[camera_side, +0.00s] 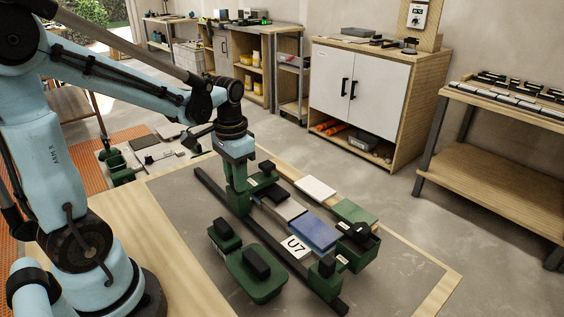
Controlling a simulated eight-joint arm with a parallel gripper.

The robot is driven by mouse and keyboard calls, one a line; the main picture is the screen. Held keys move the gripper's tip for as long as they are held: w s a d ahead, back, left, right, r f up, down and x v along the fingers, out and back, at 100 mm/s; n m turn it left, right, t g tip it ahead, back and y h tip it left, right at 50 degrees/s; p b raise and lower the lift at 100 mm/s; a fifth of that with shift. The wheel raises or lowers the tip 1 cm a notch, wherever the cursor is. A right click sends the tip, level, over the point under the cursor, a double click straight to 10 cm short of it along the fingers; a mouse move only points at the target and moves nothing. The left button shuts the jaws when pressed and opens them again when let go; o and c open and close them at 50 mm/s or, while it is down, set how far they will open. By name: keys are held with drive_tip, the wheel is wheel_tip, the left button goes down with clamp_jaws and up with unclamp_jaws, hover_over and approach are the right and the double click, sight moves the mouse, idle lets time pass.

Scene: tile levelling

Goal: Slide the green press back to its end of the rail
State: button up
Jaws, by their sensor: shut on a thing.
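The green press (238,199) stands upright on the dark rail (273,243), towards the rail's far left end. My gripper (237,163) comes down from above and is shut on the top of the press; its fingertips are partly hidden. A short stretch of rail (208,184) shows beyond the press. A row of tiles lies beside the rail: a grey one (290,209), a blue one (313,233), a white one (315,188) and a green one (355,210).
Another green fixture (325,277) stands at the rail's near end, by a "U7" card (296,246). Green blocks with black handles (224,238) (262,282) sit left of the rail. A green clamp (358,246) stands right of the tiles. The mat's near-left area is clear.

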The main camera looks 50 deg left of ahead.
drive_tip(key=a, duration=1.7)
drive_tip(key=shift+a, duration=0.2)
idle(0.4)
drive_tip(key=shift+w, duration=0.1)
drive_tip(key=o, duration=0.9)
drive_tip(key=shift+c, duration=0.2)
wheel_tip(320, 180, up, 7)
drive_tip(key=s+d+f+t, duration=0.1)
drive_tip(key=d+t, duration=0.6)
drive_tip(key=d, duration=1.9)
drive_tip(key=shift+s+d+f, duration=0.3)
drive_tip(key=shift+s+f, duration=0.1)
drive_tip(key=shift+s, duration=0.2)
